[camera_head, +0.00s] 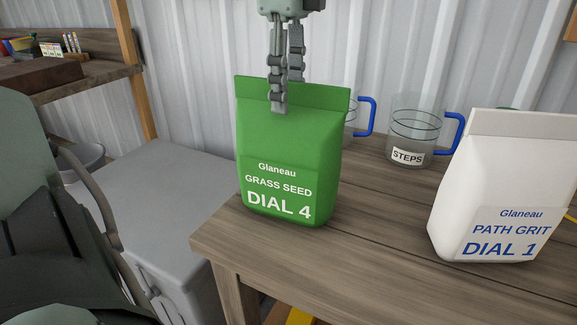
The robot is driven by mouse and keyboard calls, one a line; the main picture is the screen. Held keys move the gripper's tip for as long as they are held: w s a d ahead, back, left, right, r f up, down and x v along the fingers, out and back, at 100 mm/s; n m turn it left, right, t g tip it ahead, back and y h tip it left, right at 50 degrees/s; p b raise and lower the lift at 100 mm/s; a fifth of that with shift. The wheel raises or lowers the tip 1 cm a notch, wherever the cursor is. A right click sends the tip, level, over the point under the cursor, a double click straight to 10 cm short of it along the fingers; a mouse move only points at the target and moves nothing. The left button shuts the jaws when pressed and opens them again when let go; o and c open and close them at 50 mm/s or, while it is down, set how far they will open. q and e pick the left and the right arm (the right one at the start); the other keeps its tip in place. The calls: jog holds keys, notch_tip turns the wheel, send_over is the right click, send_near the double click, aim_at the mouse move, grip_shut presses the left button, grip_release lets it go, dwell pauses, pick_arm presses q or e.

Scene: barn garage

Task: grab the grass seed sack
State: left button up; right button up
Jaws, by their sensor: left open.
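The green grass seed sack (285,150), marked "Glaneau GRASS SEED DIAL 4", stands upright near the left corner of a wooden bench (375,240). My left gripper (288,92) comes down from above onto the sack's top edge and is open. One finger hangs in front of the folded top of the sack. The other finger is farther back, and its tip is hidden behind the top edge. I cannot tell whether the fingers touch the sack. My right gripper is not in view.
A white path grit sack (490,180) stands to the right on the bench. A grey cabinet (165,200) is left of the bench. A corrugated wall closes the back.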

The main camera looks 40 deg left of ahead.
pick_arm(q)
jog(key=shift+f, duration=0.25)
grip_shut()
jog(key=shift+w+r, duration=0.1)
dwell(0.4)
